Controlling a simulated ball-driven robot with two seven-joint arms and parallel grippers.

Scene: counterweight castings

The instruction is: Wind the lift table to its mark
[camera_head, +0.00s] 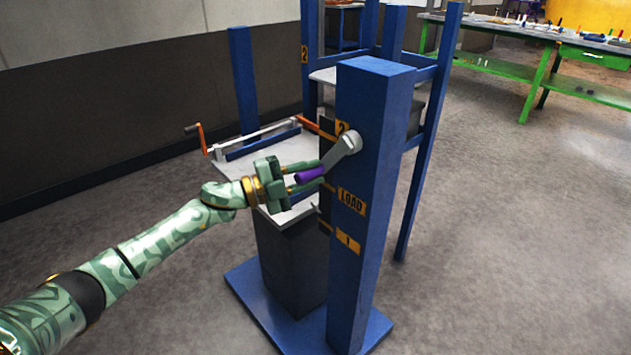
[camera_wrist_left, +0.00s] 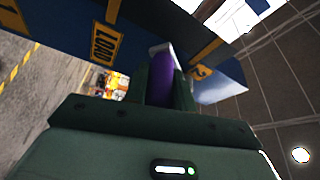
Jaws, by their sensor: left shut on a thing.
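My left gripper (camera_head: 306,176) is shut on the purple grip (camera_head: 312,174) of a grey crank (camera_head: 343,152). The crank is mounted on a blue post (camera_head: 372,110), its arm slanting down-left from the hub. In the left wrist view the purple grip (camera_wrist_left: 162,80) sits between my two fingers (camera_wrist_left: 163,88). The lift table (camera_head: 245,163) has a pale top, left of the post and above a dark column (camera_head: 292,265). Yellow plates on the post read 2, LOAD (camera_head: 351,201) and 1 (camera_head: 347,241). My right gripper is out of view.
A blue base plate (camera_head: 262,312) is on the floor. A green workbench (camera_head: 500,70) with small items stands at the back right. Floor to the right is clear.

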